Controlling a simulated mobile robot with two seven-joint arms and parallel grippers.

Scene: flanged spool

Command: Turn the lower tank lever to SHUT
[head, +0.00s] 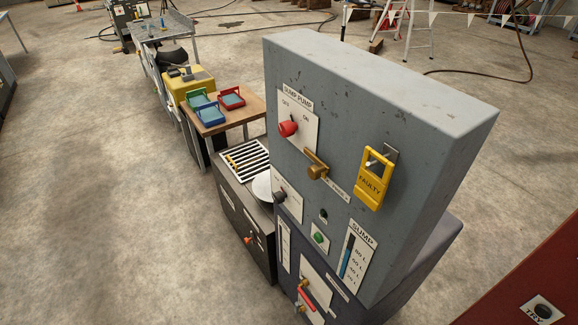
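On the front of the lower dark blue cabinet (375,312), a pale plate carries a lever with a red handle (307,299) and brass fittings, near the bottom edge of the head view. The small labels around it are too small to read, so I cannot tell its setting or confirm that it is the lower tank lever. A second, brass lever (317,171) sits higher on the grey cabinet (345,110), its label partly hidden and unreadable. Neither of my grippers is in view.
The grey cabinet also carries a red SUMP PUMP knob (288,128), a yellow FAULTY tag (370,190), a green button (319,238) and a SUMP gauge (354,255). A wooden table (245,110) with trays stands behind left. Open concrete floor (110,220) lies left.

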